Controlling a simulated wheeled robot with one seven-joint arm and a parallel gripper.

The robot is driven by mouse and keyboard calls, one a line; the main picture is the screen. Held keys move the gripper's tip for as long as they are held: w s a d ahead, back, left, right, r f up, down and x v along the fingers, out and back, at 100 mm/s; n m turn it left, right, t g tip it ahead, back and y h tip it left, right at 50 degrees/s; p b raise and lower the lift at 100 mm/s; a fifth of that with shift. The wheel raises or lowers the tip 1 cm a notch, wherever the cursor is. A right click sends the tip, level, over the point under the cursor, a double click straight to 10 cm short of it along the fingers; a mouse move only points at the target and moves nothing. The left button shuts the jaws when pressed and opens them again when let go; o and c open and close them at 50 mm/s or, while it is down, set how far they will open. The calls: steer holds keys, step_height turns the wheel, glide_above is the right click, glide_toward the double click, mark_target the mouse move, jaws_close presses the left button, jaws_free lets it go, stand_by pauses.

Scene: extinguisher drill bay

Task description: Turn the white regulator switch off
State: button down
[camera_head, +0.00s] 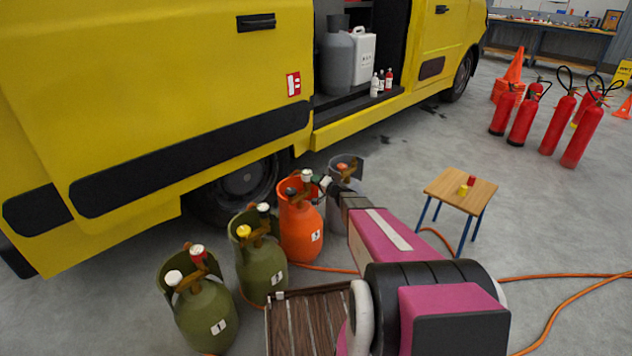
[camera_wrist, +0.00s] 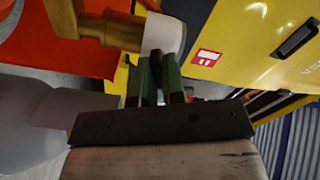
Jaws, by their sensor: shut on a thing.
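The switch's exact angle is unclear.
Two green cylinders (camera_head: 206,315) (camera_head: 262,268) with coloured knobs stand left. A grey cylinder (camera_head: 339,207) is close behind my arm. The yellow van (camera_head: 150,80) rises behind. A small wooden table (camera_head: 448,190), extinguishers (camera_head: 524,118) and an orange hose (camera_head: 550,277) lie right.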

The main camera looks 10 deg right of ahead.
steer(key=m, duration=0.4)
steer(key=shift+f+m, duration=0.1)
steer(key=shift+m, duration=0.3)
stand_by(0.4)
steer(key=c, duration=1.2)
jaws_free()
steer(key=v, duration=1)
steer(key=shift+s+d, duration=0.25)
steer(key=shift+s, duration=0.05)
